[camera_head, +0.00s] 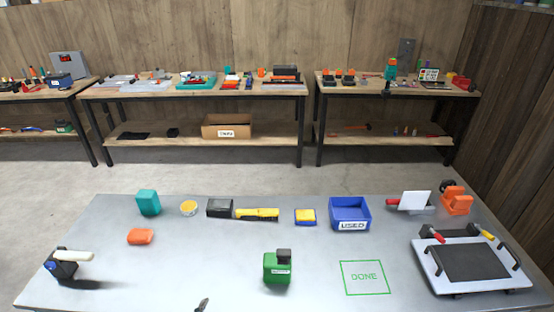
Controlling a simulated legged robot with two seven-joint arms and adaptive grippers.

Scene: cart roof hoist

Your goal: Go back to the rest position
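Neither of my arms can be made out over the grey worktable (215,265). A small dark tip (202,304) shows at the bottom edge, left of the middle. It is too cut off to tell what it belongs to. A green block-like object with a dark top (277,268) stands upright near the front middle of the table. A green outlined square marked DONE (365,278) lies to its right and looks empty.
A blue bin marked USED (351,224) stands at the back. A white board with a dark panel (470,262) lies at right. A black and blue device with a white bar (66,263) stands at left. Several small items line the back; the front left middle is mostly clear.

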